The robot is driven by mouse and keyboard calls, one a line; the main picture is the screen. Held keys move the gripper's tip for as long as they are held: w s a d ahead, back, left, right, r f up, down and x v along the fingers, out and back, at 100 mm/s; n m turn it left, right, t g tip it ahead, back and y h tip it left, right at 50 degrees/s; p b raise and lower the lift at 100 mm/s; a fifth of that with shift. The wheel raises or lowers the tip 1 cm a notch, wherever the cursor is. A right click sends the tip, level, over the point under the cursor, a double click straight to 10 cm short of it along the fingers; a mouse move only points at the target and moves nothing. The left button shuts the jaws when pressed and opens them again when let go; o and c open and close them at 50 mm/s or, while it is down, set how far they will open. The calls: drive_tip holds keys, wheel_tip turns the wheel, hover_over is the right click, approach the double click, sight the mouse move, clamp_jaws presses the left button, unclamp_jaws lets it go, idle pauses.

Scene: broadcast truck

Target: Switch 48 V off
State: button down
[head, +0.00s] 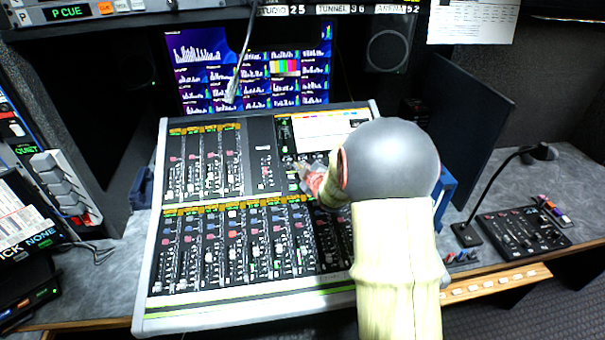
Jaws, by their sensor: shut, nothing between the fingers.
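The large mixing console (140,310) stands on the desk in the middle of the head view, with rows of faders and small coloured buttons. A white screen (325,128) is set in its upper right part. My gripper (299,167) is small in the picture, over the console's upper right section just below that screen. It is shut and holds nothing. I cannot tell if it touches the panel. My cream arm with its grey ball joint hides the console's right part. No 48 V label can be read, so I cannot tell which control it is.
A microphone (232,88) hangs above the console's back edge, before a monitor (250,65) with meters. A dark panel (460,140) stands to the right. A gooseneck microphone (467,234) and control box (523,232) are on the right desk.

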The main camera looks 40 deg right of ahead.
drive_tip(key=shift+s+a+r+p, duration=0.1)
drive_tip(key=shift+s+r+p, duration=0.15)
drive_tip(key=shift+r, duration=0.25)
drive_tip(key=shift+s+a+r+p, duration=0.1)
drive_tip(key=shift+s+r+p, duration=0.1)
drive_tip(key=shift+r, duration=0.3)
